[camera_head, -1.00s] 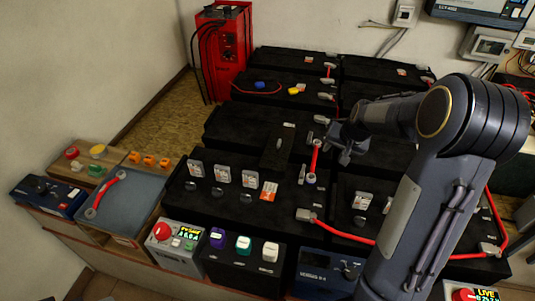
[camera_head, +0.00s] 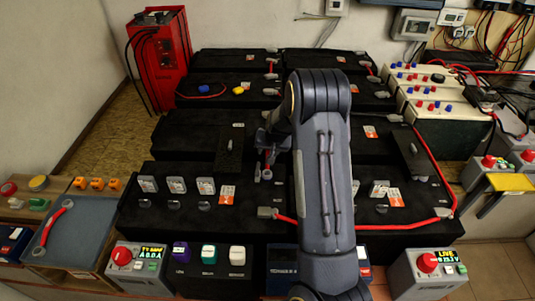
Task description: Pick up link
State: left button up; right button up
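A short red link (camera_head: 268,162) with grey ends stands between the black battery blocks, at the middle of the view. My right gripper (camera_head: 266,147) is right at its upper part and hides some of it. The fingers are small and dark, so I cannot tell whether they are open, or whether they touch the link. Another red link (camera_head: 55,222) with grey ends lies on the grey-blue tray (camera_head: 80,240) at the left, apart from the gripper. My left gripper is not in view.
Black battery blocks (camera_head: 185,130) fill the middle, with a red cable (camera_head: 390,229) along the front right. Meters and switches line the front edge. A red charger (camera_head: 160,60) stands back left. A terminal box (camera_head: 440,95) stands at the right.

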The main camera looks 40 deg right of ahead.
aim_at(268, 152)
grip_shut()
jog(key=shift+r, duration=0.1)
dwell(0.3)
jog(key=shift+r, duration=0.55)
notch_tip(268, 152, up, 2)
jog(key=shift+r, duration=0.15)
jog(key=s+a+r+p, duration=0.3)
jog(key=s+a+r, duration=0.6)
jog(key=s, duration=0.1)
jog(key=shift+s+r, duration=0.25)
jog(key=shift+s, duration=0.1)
